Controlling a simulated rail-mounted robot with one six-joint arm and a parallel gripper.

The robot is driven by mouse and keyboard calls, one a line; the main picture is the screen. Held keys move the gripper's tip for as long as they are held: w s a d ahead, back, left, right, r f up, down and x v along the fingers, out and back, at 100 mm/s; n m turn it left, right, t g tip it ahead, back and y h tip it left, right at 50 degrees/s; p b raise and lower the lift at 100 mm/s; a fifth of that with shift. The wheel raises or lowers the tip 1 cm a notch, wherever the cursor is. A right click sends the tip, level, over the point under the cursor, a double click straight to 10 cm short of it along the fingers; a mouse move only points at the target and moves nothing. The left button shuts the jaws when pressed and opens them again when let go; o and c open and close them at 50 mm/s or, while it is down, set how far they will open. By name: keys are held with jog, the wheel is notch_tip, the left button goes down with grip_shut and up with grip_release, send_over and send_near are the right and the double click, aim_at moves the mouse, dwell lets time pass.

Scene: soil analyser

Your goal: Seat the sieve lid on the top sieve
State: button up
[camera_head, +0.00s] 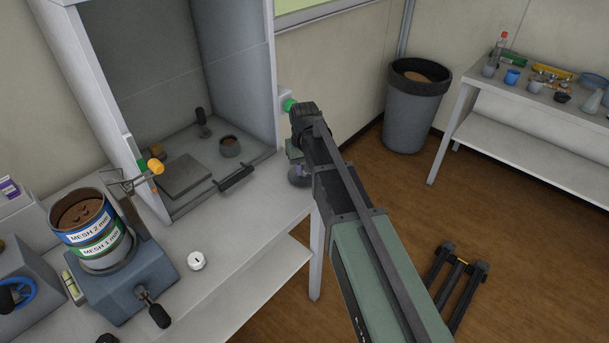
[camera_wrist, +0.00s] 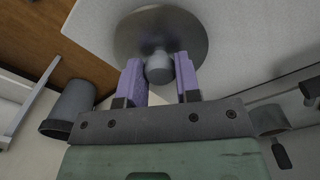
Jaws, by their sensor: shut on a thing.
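The sieve lid (camera_wrist: 190,32) is a round grey disc with a knob (camera_wrist: 159,68), seen in the wrist view. My gripper (camera_wrist: 159,80) is shut on the knob between its purple fingers. In the head view my gripper (camera_head: 298,170) is at the bench's right end, largely hidden by my arm. I cannot tell whether the lid touches the bench. The top sieve (camera_head: 82,222), with a blue "MESH 2 mm" band, is far to the left. It is open on top and holds brown soil. It stands on the green-banded "MESH 1 mm" sieve (camera_head: 104,247).
The sieves stand on a blue-grey machine (camera_head: 130,285) with a black-knobbed handle. Between it and my gripper are a small white round item (camera_head: 196,260) and an open grey cabinet (camera_head: 235,60) with an orange-tipped part (camera_head: 155,166) jutting out. A bin (camera_head: 412,110) stands right.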

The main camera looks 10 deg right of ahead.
jog(key=shift+r+p, duration=2.4)
jog(key=shift+r, duration=0.1)
jog(key=shift+r, duration=0.1)
